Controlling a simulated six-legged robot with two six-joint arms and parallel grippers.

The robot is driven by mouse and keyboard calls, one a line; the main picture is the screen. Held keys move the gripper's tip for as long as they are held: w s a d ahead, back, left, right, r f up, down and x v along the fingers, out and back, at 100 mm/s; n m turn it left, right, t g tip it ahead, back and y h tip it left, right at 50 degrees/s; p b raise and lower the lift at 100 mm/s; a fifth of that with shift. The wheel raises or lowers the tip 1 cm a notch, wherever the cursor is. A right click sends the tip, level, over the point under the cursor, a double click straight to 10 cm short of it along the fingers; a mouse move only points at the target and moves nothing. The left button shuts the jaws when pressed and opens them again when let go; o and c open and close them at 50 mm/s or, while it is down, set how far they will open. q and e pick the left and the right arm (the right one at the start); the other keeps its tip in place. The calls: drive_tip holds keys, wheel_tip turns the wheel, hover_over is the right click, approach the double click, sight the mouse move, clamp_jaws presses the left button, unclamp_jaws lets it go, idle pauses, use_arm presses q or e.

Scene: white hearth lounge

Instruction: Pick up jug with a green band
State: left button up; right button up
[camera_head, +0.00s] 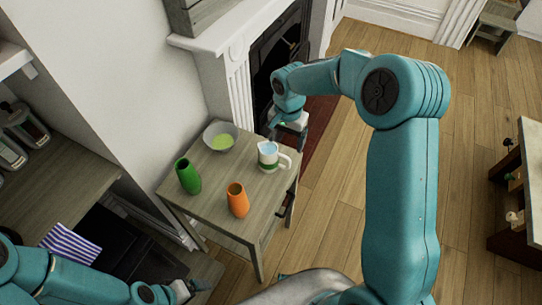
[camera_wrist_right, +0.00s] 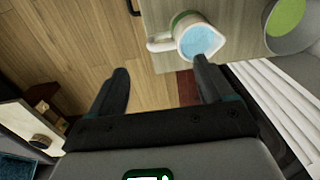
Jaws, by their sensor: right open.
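The white jug with a green band (camera_head: 268,158) stands upright on the small wooden table (camera_head: 221,172), with blue contents and its handle to the right. In the right wrist view the jug (camera_wrist_right: 186,24) is beyond the fingertips; one finger overlaps its lower edge, and I cannot tell whether they touch. My right gripper (camera_head: 286,138) is open and empty, beside the jug at the table's far right edge; its fingers (camera_wrist_right: 160,72) are spread wide in the wrist view. My left gripper (camera_head: 190,288) is low at the bottom left, its jaws unclear.
A grey bowl with green contents (camera_head: 217,130), a green vase (camera_head: 188,176) and an orange vase (camera_head: 238,201) share the table. The fireplace (camera_head: 275,55) stands behind. A striped cloth (camera_head: 70,243) lies at the left. Wooden floor is open to the right.

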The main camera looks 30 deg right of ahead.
sight(284, 157)
wheel_tip(284, 157, down, 5)
drive_tip(key=shift+a+r, duration=0.1)
drive_tip(key=shift+r, duration=0.1)
drive_tip(key=shift+s+f+p, duration=0.15)
drive_tip(key=shift+f+p, duration=0.25)
drive_tip(key=shift+f, duration=0.1)
wheel_tip(284, 157, down, 4)
drive_tip(key=shift+p, duration=0.55)
drive_tip(key=shift+f, duration=0.3)
drive_tip(key=c, duration=1.4)
drive_tip(key=shift+w+r, duration=0.25)
drive_tip(key=shift+r, duration=0.3)
wheel_tip(284, 157, up, 19)
drive_tip(key=shift+b, duration=0.9)
